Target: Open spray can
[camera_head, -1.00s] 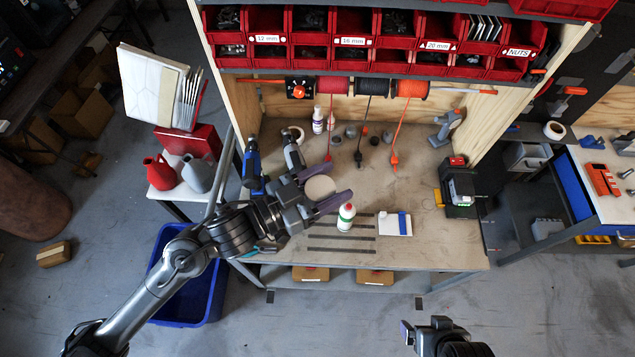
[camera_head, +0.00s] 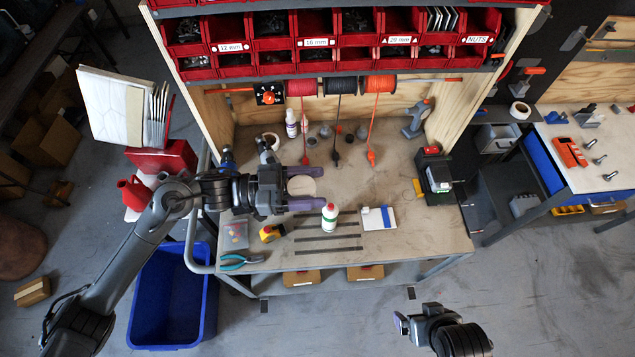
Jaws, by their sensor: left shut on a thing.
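My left gripper (camera_head: 313,187) reaches over the workbench from the left. Its two purple fingers are on either side of a round beige thing (camera_head: 301,186), and it is shut on it. A white bottle with a red cap and green label (camera_head: 329,218) stands upright just right of and nearer than the fingers, apart from them. A white and purple bottle, perhaps the spray can (camera_head: 291,123), stands upright at the back of the bench; its cap is too small to make out. My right gripper (camera_head: 402,324) is low in front of the bench, its fingers mostly turned away.
The workbench (camera_head: 400,180) has free room in the middle right. A yellow tape measure (camera_head: 271,233), teal pliers (camera_head: 240,262) and a white-blue pad (camera_head: 378,218) lie near its front. Cord reels (camera_head: 340,86) hang at the back under red bins (camera_head: 314,42). A blue tub (camera_head: 172,295) stands on the floor.

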